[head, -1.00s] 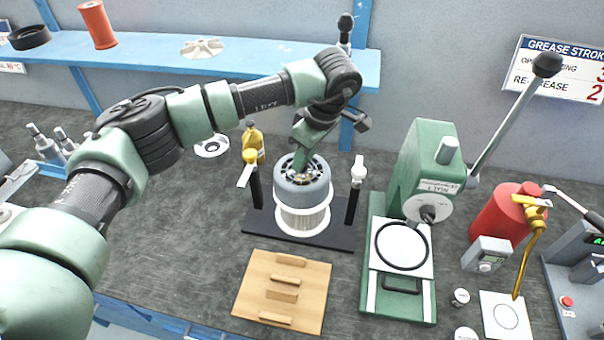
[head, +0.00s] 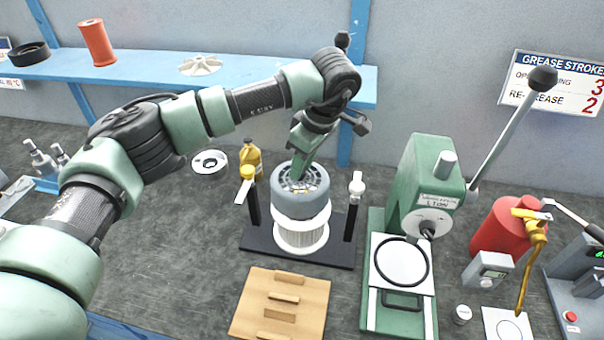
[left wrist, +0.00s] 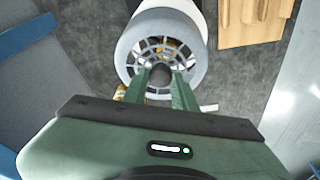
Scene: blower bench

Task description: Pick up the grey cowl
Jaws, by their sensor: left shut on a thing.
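The grey cowl (head: 300,201) is a round drum with a slotted, spoked top. It sits upright above a white ribbed cylinder (head: 301,238) on a black stand, with a white ring between them. My left gripper (head: 298,180) points down at the middle of the cowl's top. In the left wrist view, my left gripper (left wrist: 161,76) is shut on the hub of the cowl (left wrist: 196,70), with one finger on each side. I cannot tell whether the cowl still touches what is below it. My right gripper is not in view.
The black stand (head: 258,243) has upright posts beside the cowl. A green press (head: 425,185) stands to the right, a wooden block board (head: 250,310) in front, a yellow bottle (head: 251,155) behind left. A blue shelf (head: 140,72) runs along the back wall.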

